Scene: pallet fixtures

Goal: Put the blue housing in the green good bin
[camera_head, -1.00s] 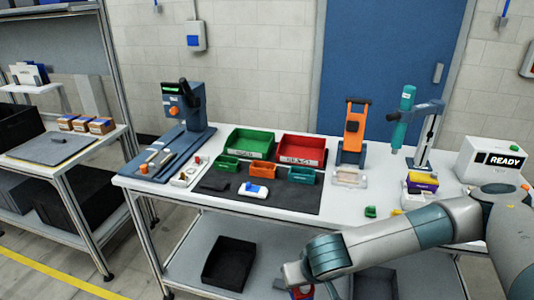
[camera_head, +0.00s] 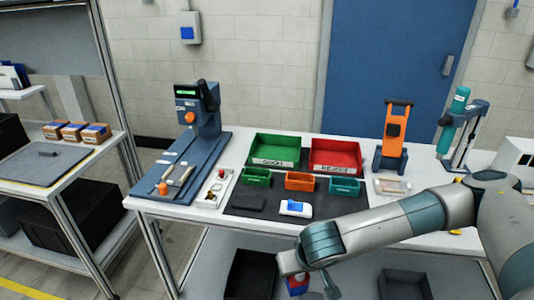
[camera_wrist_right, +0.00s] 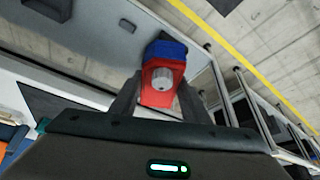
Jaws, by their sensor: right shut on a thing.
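My right gripper (camera_wrist_right: 168,97) is shut on the blue housing (camera_wrist_right: 165,48), a blue block with a red front and a round grey knob. In the head view the blue housing (camera_head: 297,284) shows small at the bottom, below my right forearm and in front of the bench edge. The green good bin (camera_head: 277,150) stands on the bench, left of the red bin (camera_head: 335,156). It looks empty. My right gripper is lower than the bin and nearer to me. My left gripper is not in view.
Small green, orange (camera_head: 299,181) and teal trays stand before the bins. A white-and-blue device (camera_head: 295,208) lies on the dark mat (camera_head: 256,212). A blue press (camera_head: 198,122) stands left, an orange fixture (camera_head: 393,135) right. The bench's front edge lies between housing and bins.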

